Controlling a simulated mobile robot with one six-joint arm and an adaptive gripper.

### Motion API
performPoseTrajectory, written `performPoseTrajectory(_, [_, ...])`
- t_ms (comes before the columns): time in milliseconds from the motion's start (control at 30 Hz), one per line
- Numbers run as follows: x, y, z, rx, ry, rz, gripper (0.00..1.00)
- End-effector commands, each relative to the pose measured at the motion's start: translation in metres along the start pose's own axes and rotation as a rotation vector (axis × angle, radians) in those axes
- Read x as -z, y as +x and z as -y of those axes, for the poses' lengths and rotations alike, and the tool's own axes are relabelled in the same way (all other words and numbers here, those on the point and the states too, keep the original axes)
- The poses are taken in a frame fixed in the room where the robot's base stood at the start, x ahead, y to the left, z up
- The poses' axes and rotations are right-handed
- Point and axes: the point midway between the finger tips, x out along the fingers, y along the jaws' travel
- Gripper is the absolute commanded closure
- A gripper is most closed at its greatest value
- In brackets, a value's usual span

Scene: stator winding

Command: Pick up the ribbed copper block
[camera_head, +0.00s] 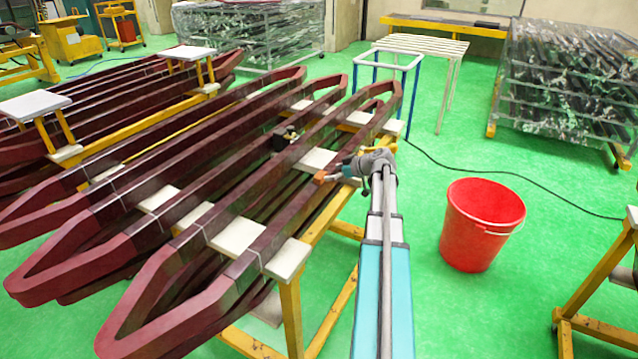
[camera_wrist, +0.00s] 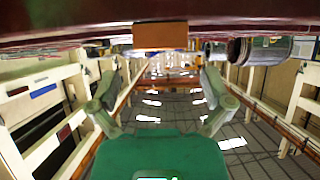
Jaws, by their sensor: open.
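A small orange-brown block (camera_head: 321,177), which looks like the copper block, sits against the dark red coil bar just left of my gripper (camera_head: 345,170) in the head view. Its ribs cannot be made out. In the wrist view the block (camera_wrist: 160,37) shows at the top centre, under the edge of a dark red bar. My gripper's two fingers (camera_wrist: 162,75) stand wide apart in the wrist view, one on each side below the block. Nothing is seen between them. Whether a finger touches the block cannot be told.
Long dark red coils (camera_head: 190,215) lie on a yellow frame (camera_head: 290,310) with white pads. A small black object (camera_head: 285,137) is among the coils. A grey cylinder (camera_wrist: 262,50) is right of the block. A red bucket (camera_head: 482,225) stands on open green floor.

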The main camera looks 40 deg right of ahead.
Motion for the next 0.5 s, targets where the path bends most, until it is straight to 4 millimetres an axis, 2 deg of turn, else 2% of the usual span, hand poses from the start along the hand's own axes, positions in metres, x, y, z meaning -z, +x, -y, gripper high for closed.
performPoseTrajectory(333, [0.000, 0.001, 0.000, 0.000, 0.000, 0.000, 0.00])
performPoseTrajectory(500, [-0.003, 0.011, 0.000, 0.000, 0.000, 0.000, 0.00])
